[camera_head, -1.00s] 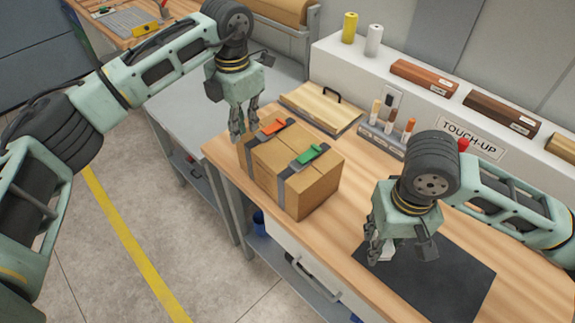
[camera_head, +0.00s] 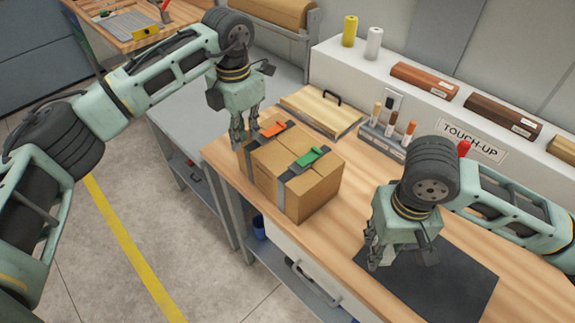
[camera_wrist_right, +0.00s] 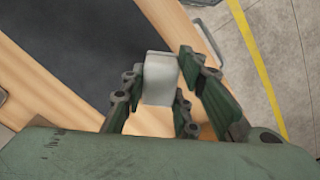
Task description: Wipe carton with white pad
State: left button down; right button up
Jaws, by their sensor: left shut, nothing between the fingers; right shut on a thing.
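The carton (camera_head: 313,196) is a brown box with two grey straps, one with an orange buckle (camera_head: 274,129) and one with a green buckle (camera_head: 308,158). It sits on the wooden bench. My left gripper (camera_head: 244,140) is shut and empty, pointing down at the carton's back left corner; I cannot tell if it touches. My right gripper (camera_head: 393,259) points down at the dark mat's left edge, right of the carton. In the right wrist view this gripper (camera_wrist_right: 160,88) is shut on the white pad (camera_wrist_right: 160,78).
The dark mat (camera_head: 440,288) lies on the bench (camera_head: 345,235). Behind the carton are a wooden panel with a black handle (camera_head: 322,108) and a rack of markers (camera_head: 383,140). A white shelf (camera_head: 490,143) stands along the back. Bare bench lies between carton and mat.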

pick_arm(q)
jog(key=shift+f+b, duration=0.6)
jog(key=shift+f, duration=0.2)
pick_arm(e)
jog(key=shift+f, duration=0.55)
pick_arm(q)
jog(key=shift+r, duration=0.1)
